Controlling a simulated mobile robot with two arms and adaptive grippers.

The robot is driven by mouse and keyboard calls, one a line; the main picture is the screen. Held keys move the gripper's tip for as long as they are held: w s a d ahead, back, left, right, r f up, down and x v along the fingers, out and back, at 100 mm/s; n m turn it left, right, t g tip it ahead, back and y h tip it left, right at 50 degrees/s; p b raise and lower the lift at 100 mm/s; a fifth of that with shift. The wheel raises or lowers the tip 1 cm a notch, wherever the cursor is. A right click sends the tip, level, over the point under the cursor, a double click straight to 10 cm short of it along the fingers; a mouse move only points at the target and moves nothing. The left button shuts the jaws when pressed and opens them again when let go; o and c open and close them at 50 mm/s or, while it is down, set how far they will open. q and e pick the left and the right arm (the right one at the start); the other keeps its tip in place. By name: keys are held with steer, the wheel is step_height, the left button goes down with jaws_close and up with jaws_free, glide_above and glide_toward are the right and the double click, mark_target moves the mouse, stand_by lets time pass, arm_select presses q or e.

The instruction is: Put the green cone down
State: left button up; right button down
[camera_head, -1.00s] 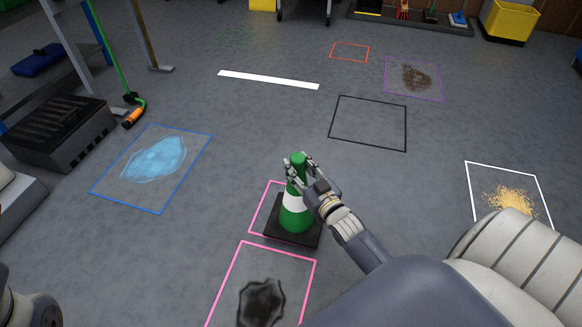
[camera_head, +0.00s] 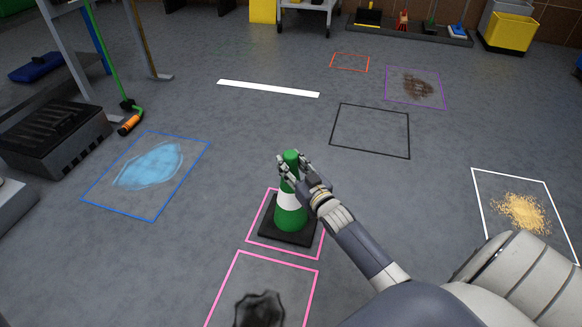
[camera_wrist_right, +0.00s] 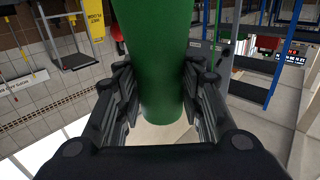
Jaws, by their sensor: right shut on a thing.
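The green cone (camera_head: 290,213) with a white band and a black square base stands upright in the head view. Its base sits over the pink outlined square (camera_head: 251,236) on the floor; I cannot tell whether it touches the floor. My right gripper (camera_head: 291,172) is shut on the cone near its top. In the right wrist view the green cone (camera_wrist_right: 152,70) stands between the two fingers of my right gripper (camera_wrist_right: 158,100). My left gripper is not in view.
A second pink square (camera_head: 230,276) with a dark stain lies nearer. A blue square (camera_head: 117,214) with a blue spill is at left, a white square (camera_head: 509,174) with yellow grains at right. The black square (camera_head: 369,106) behind is empty.

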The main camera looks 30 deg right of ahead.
steer(key=shift+r, duration=0.1)
steer(key=c, duration=1.5)
jaws_free()
steer(key=shift+f, duration=0.2)
steer(key=o, duration=0.4)
steer(key=shift+o, duration=0.2)
steer(key=shift+r, duration=0.1)
